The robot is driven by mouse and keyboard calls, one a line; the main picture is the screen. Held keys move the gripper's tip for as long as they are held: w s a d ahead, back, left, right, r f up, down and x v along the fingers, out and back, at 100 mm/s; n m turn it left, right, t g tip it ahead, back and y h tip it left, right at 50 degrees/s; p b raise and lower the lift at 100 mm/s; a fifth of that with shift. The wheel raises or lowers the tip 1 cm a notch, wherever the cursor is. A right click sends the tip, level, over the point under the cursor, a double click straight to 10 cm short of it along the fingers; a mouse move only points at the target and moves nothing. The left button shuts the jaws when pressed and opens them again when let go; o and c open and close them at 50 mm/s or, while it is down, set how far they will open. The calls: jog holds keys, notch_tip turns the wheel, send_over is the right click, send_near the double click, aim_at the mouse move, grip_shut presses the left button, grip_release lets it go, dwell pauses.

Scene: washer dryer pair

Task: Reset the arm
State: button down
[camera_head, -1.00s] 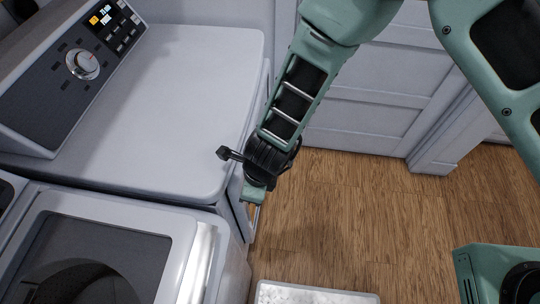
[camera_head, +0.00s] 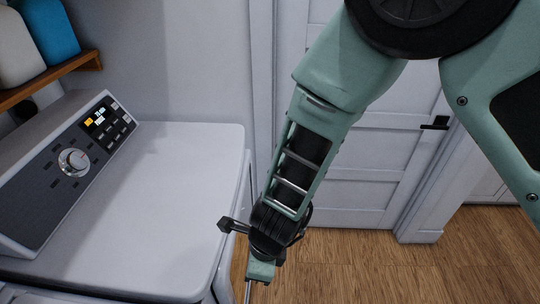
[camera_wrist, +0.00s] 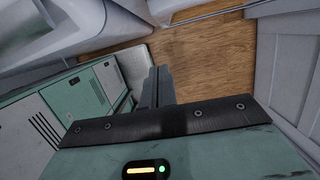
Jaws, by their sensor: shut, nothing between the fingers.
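My green arm reaches down through the middle of the head view. My gripper (camera_head: 249,290) is at its lower end, beside the front right edge of the white machine (camera_head: 150,190), pointing down, and is partly cut off by the picture's bottom edge. In the wrist view, the two dark fingers of my gripper (camera_wrist: 157,86) lie together, shut, with nothing between them. They point over the wood floor (camera_wrist: 205,55). My green base shows at the left of the wrist view.
A control panel with a knob (camera_head: 73,161) tops the machine at left. A wooden shelf (camera_head: 60,75) holds a blue bottle (camera_head: 52,32) and a white one (camera_head: 14,48). A white door with a dark handle (camera_head: 434,123) stands behind. Bare floor (camera_head: 380,265) lies at right.

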jog(key=s+d+r+n+g+y+b, duration=0.1)
jog(key=s+d+r+n+y+b, duration=0.2)
jog(key=r+n, duration=0.9)
jog(key=s+d+r+n+h+b, duration=0.1)
jog(key=s+d+r+n+h, duration=0.1)
jog(key=d+n, duration=0.5)
jog(key=s+d+r+n+h+b, duration=0.2)
jog(key=s+d+r+n+h, duration=0.1)
jog(key=d+n, duration=0.4)
jog(key=d, duration=0.2)
jog(key=shift+d+r+t, duration=0.3)
jog(key=shift+d+t, duration=0.05)
jog(key=shift+t, duration=0.05)
